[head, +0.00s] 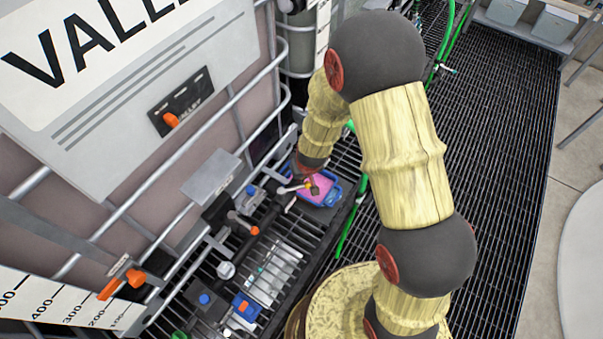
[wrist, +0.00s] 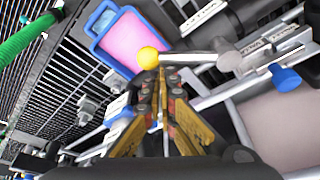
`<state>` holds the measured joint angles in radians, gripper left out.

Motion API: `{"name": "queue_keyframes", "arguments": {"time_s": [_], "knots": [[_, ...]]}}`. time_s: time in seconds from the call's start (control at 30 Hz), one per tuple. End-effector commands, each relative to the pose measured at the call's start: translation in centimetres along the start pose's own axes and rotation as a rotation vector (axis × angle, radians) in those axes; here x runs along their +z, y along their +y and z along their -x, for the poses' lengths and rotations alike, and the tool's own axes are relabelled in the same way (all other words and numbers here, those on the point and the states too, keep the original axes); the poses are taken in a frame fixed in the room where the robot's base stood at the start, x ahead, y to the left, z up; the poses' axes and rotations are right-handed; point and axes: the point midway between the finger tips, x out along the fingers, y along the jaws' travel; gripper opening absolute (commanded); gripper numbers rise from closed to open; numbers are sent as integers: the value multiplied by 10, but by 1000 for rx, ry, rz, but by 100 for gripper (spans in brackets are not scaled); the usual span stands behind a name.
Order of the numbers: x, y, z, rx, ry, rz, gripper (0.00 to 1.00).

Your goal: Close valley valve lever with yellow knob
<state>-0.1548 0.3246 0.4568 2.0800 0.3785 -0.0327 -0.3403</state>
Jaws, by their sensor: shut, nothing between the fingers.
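The yellow knob (wrist: 148,58) sits at the end of a grey metal lever (wrist: 190,58) in the wrist view. The lever runs right from the knob to a round pivot on the pipework. My gripper (wrist: 160,76) is shut and empty, its fingertips just below the knob and lever in the picture. I cannot tell whether they touch. In the head view my gripper (head: 312,188) is small, beside the lever and above a blue tray with pink contents. The knob (head: 309,182) shows there only as a small yellow spot.
The blue-rimmed tray (wrist: 158,72) lies behind the knob. A blue knob (wrist: 286,78) and labelled pipe fittings stand to the right. A lever with an orange tip (head: 252,230) and the tank's cage bars (head: 215,135) are left of my arm. Green hoses pass nearby.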

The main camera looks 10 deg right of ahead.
Motion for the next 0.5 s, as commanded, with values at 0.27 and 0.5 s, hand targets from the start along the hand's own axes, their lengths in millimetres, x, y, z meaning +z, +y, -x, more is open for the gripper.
{"name": "queue_keyframes", "arguments": {"time_s": [0.27, 0.5], "knots": [[4, 0, 4, 35, -2, -108, 0], [7, 1, 5, 53, -1, -163, 0]]}}
